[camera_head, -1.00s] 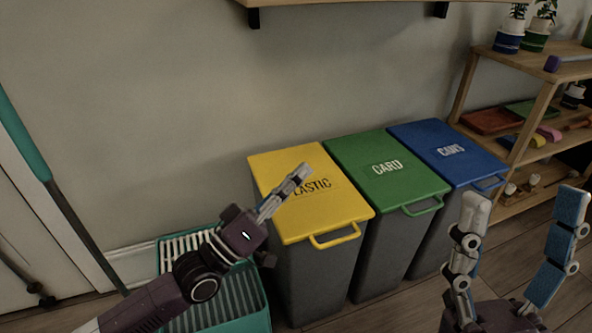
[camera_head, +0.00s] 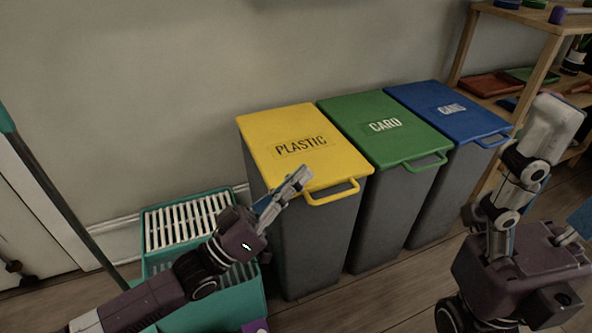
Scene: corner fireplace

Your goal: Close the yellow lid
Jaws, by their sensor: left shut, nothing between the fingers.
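The yellow lid (camera_head: 325,163), marked PLASTIC, lies flat over the top of the left grey bin (camera_head: 312,243). Its yellow handle (camera_head: 333,196) sticks out at the front edge. My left gripper (camera_head: 299,179) is shut and empty. Its fingertips overlap the lid's front left edge in the picture, left of the handle; I cannot tell whether they touch it. My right gripper (camera_head: 566,165) is at the right edge, away from the yellow lid. Its fingers are spread wide, one partly cut off by the frame, with nothing seen between them.
A green CARD lid (camera_head: 398,148) and a blue CANS lid (camera_head: 462,120) cover the bins to the right. A teal mop bucket (camera_head: 163,212) with a slatted wringer stands left, beside my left arm. A wooden shelf (camera_head: 540,72) stands at the right.

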